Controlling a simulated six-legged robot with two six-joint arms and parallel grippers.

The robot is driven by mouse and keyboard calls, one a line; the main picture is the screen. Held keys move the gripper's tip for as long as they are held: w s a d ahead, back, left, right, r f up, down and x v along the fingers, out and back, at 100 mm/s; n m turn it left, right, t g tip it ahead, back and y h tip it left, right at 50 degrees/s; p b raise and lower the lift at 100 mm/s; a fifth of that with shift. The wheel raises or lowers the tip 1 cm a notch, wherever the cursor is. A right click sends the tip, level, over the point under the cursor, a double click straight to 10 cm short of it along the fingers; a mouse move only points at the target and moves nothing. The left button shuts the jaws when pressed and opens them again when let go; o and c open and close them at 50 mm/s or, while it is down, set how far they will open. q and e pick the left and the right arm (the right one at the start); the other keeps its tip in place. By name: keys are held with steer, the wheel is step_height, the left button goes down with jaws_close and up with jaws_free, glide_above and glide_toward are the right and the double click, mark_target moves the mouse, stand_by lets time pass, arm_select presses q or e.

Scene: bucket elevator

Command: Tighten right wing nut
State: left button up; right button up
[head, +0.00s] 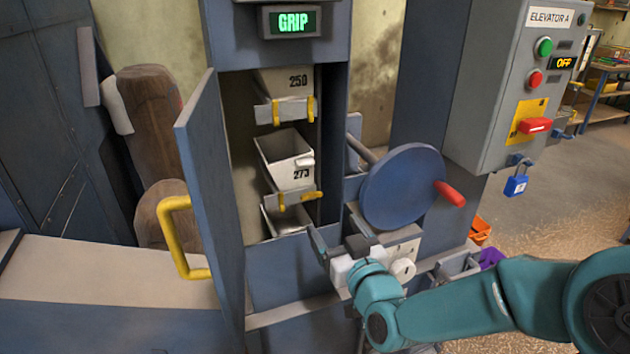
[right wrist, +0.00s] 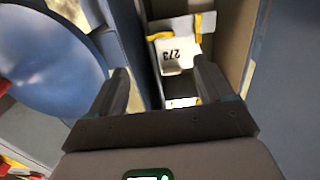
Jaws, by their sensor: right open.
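Bucket 273 (head: 284,160) hangs in the open elevator shaft, with two yellow wing nuts along its lower front. The right wing nut (head: 311,196) lies sideways, while the left wing nut (head: 281,203) stands upright. In the right wrist view, bucket 273 (right wrist: 178,58) appears upside down, with the right wing nut (right wrist: 160,36) at its left. My right gripper (head: 337,243) is open and empty, below and in front of the bucket, apart from the wing nut. Its two fingers (right wrist: 162,80) point toward the shaft. My left gripper is not in view.
Bucket 250 (head: 285,82) hangs above, with both its yellow wing nuts upright. The blue door (head: 212,190) stands open at left. A blue handwheel (head: 402,187) with a red knob is close right of the opening.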

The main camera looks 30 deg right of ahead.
mark_target(312, 196)
steer(key=p+x, duration=0.2)
steer(key=x, duration=0.9)
steer(key=shift+w, duration=0.1)
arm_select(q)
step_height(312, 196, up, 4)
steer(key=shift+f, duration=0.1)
arm_select(e)
steer(key=c, duration=1)
